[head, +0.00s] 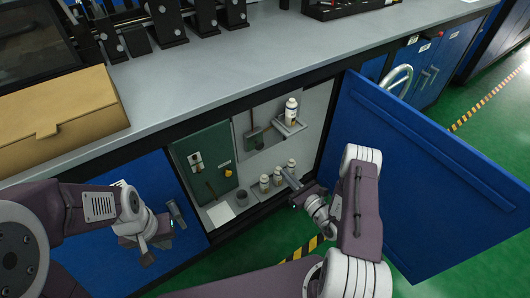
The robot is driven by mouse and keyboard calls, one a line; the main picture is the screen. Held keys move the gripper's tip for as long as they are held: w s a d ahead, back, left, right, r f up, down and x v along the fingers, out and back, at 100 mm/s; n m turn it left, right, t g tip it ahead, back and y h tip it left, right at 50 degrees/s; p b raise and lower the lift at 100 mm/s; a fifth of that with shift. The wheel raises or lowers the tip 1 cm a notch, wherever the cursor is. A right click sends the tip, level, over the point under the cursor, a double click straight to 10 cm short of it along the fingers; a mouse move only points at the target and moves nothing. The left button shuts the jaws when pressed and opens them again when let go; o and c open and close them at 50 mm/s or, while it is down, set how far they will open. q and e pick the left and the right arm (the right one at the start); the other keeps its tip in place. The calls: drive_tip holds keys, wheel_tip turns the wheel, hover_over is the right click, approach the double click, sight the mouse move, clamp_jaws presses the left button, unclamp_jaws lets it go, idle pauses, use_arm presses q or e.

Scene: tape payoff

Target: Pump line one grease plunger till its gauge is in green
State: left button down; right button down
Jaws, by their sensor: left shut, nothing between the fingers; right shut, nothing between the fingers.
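An open cabinet under the bench holds a dark green panel (204,163) with small pale plates, a yellow-orange knob (228,173) and a dark lever-like rod (211,190). A grey-green device with a thin upright rod (254,136) is mounted on the back wall to its right. I cannot tell which part is the line one plunger, and no gauge reading is legible. My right gripper (287,174) is shut and empty at the cabinet opening, close to the bottles. My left gripper (146,258) is shut and empty in front of the closed blue door, left of the opening.
White bottles stand on the cabinet floor (264,183), and one bottle (291,109) is on a small shelf. The open blue door (430,170) stands to the right of my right arm. A cardboard-coloured box (62,112) sits on the grey benchtop (240,70).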

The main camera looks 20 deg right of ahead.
idle(0.3)
drive_tip(key=b, duration=0.6)
approach(261, 147)
drive_tip(key=x, duration=0.6)
drive_tip(key=shift+a+f, duration=0.15)
drive_tip(key=shift+w+a, duration=0.1)
drive_tip(key=shift+w, duration=0.25)
